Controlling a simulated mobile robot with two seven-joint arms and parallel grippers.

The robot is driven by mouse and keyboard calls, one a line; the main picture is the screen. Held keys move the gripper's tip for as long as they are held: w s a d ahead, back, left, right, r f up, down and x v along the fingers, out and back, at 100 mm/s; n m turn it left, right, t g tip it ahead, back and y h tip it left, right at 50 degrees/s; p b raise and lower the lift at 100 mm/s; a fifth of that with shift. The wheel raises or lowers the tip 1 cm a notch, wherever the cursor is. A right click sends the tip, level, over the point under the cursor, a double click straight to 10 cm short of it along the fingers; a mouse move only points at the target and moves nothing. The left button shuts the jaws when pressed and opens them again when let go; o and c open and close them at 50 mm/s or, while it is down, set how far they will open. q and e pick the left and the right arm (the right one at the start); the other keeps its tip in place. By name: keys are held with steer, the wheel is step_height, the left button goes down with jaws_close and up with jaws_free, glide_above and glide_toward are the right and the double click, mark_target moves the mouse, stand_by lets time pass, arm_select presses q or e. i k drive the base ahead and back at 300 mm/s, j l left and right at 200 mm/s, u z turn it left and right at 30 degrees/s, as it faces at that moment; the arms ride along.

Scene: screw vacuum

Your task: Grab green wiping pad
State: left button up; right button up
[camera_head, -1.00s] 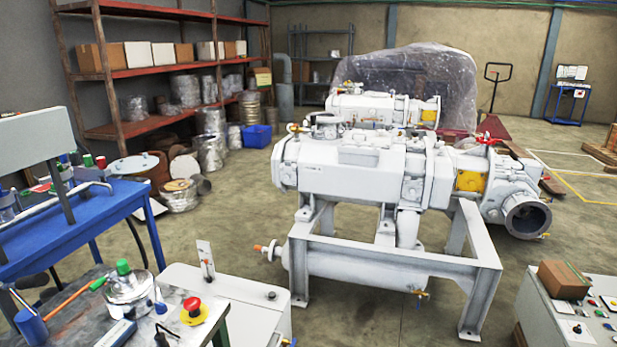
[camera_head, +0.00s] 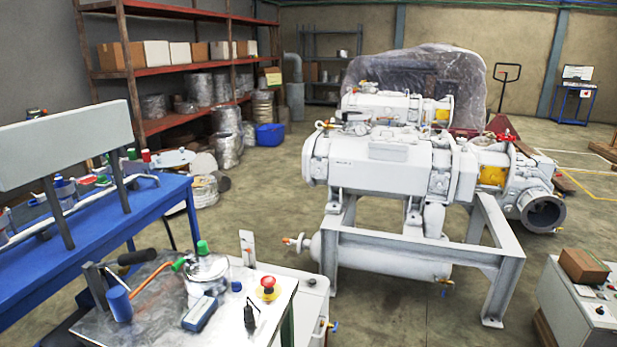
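I cannot clearly make out a green wiping pad. Small green items show: a green cap (camera_head: 203,247) on top of a metal pot (camera_head: 207,270), a green end (camera_head: 178,265) of an orange rod, and small green spots (camera_head: 104,180) among items on the blue bench (camera_head: 100,232). These are too small to tell as a pad. Neither of my grippers is in view.
A metal-topped table (camera_head: 160,325) in front holds a blue cylinder (camera_head: 119,303), a blue-grey handheld device (camera_head: 200,313) and a red emergency button (camera_head: 268,283). A large white vacuum pump (camera_head: 385,165) stands on a grey frame. A control box (camera_head: 575,305) is at right.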

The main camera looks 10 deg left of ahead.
mark_target(102, 181)
steer(key=k+j, duration=0.1)
steer(key=j, duration=0.3)
steer(key=k+j+u, duration=0.1)
steer(key=j, duration=0.25)
steer(key=i+j+u, duration=0.2)
steer(key=j, duration=2.2)
steer(key=k+j, duration=0.1)
steer(key=j, duration=0.7)
steer(key=k+j, duration=0.1)
steer(key=j, duration=0.7)
steer(key=j+u, duration=0.4)
steer(key=j, duration=0.15)
steer(key=i+l, duration=0.05)
